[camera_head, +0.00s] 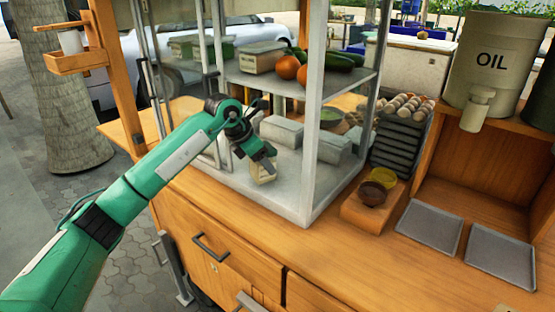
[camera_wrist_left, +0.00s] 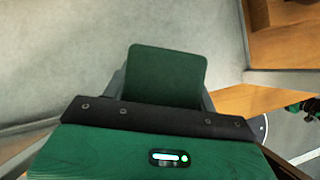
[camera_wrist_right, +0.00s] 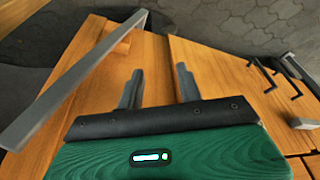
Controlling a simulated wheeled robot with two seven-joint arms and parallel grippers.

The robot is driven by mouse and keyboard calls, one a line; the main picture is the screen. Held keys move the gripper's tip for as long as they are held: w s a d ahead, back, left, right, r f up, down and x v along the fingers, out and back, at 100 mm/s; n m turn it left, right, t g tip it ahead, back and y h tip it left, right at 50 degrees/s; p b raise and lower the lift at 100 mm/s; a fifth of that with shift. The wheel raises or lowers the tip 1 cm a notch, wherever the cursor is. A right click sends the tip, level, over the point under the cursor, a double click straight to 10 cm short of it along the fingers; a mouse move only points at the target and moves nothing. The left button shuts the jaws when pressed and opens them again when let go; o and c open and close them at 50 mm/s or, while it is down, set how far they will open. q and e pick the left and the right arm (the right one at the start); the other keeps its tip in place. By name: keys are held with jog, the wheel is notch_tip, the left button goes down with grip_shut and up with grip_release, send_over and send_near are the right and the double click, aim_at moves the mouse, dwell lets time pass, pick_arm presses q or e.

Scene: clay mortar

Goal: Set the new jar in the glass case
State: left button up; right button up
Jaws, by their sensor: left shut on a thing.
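The jar (camera_head: 263,173) is a small pale container low at the front left of the glass case (camera_head: 312,130). Its green lid (camera_wrist_left: 166,75) fills the space before the gripper in the left wrist view. My left gripper (camera_head: 267,160) is shut on the jar from above, at the case's grey floor. I cannot tell whether the jar touches that floor. The fingers mostly hide behind the lid in the wrist view. My right gripper (camera_wrist_right: 158,82) is open and empty above the wooden cart; it does not show in the head view.
The case's upper shelf (camera_head: 340,84) holds a green-lidded container (camera_head: 260,60), tomatoes (camera_head: 288,68) and cucumbers. Grey blocks (camera_head: 282,130) and a green bowl stand on its floor. Egg trays (camera_head: 400,135), sauce bowls and metal trays (camera_head: 430,225) lie to the right.

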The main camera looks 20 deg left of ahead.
pick_arm(q)
jog(key=shift+w+d, duration=0.4)
jog(key=shift+w, duration=0.05)
jog(key=w+d, duration=0.2)
jog(key=shift+w+d+r, duration=0.1)
jog(key=shift+w+d, duration=0.25)
jog(key=shift+w, duration=0.05)
jog(key=shift+f, duration=0.7)
jog(key=shift+s+a+f, duration=0.1)
jog(key=shift+a, duration=0.1)
pick_arm(e)
jog(key=shift+f, duration=0.45)
pick_arm(q)
jog(key=shift+d+f, duration=0.1)
jog(key=shift+f, duration=0.05)
jog(key=o, duration=1.1)
pick_arm(e)
jog(key=shift+r, duration=0.2)
pick_arm(q)
jog(key=shift+o, duration=0.2)
